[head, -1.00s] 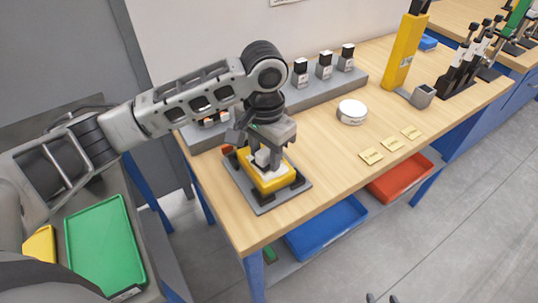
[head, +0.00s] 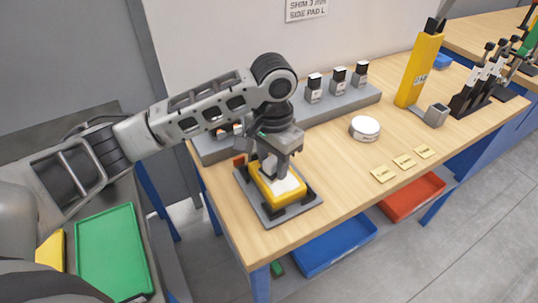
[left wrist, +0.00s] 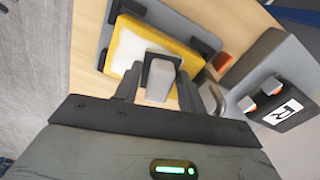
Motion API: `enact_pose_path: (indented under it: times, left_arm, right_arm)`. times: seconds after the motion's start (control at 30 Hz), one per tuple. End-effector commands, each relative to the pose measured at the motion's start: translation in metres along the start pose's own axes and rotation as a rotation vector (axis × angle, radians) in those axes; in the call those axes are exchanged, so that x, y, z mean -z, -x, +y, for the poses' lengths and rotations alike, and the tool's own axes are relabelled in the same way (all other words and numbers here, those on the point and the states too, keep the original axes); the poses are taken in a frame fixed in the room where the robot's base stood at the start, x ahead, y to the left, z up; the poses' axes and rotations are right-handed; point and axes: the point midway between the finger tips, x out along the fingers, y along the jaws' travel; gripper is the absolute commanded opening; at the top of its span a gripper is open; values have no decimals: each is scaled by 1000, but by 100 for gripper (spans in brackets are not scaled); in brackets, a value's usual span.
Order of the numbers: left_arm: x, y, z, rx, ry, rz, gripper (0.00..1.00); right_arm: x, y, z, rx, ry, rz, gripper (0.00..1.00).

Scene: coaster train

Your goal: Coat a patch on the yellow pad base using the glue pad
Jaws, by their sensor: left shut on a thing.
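The yellow pad base (head: 291,199) sits in a dark grey fixture plate (head: 262,217) at the near left of the bench. A white patch (head: 290,184) lies on its top face; it also shows in the left wrist view (left wrist: 126,48). My left gripper (head: 273,163) is just above the base, pointing down. In the left wrist view its fingers (left wrist: 158,88) are shut on a small light grey block (left wrist: 159,80), which I take for the glue pad. I cannot tell whether the block touches the base. My right gripper is not in view.
A grey rack (head: 335,105) with several dark-topped bottles stands behind. A round white tin (head: 365,128) and yellow cards (head: 404,162) lie to the right. A yellow post (head: 420,70) stands farther right. Blue (head: 335,238) and red (head: 412,197) bins sit below.

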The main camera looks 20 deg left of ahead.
Motion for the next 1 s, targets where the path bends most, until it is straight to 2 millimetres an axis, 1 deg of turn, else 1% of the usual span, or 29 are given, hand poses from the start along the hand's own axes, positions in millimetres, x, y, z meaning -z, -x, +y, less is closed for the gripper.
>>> enact_pose_path:
  times: [0.03, 0.1, 0.37, 0.7, 0.83, 1.0]
  left_arm:
    - [-2, -1, 6, -3, -6, -3, 22]
    - [-3, -2, 11, -3, -5, -4, 22]
    - [-6, -3, 22, -5, -7, -6, 22]
    - [-14, -1, 51, -8, -10, -8, 22]
    - [-15, -1, 56, -6, -8, -8, 22]
    - [-16, 0, 57, -6, -6, -8, 22]
  right_arm:
    - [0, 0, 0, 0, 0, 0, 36]
    - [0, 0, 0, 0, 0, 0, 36]
    - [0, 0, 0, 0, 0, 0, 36]
    - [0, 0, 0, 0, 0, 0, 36]
    - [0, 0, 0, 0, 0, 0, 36]
    - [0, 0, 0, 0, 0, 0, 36]
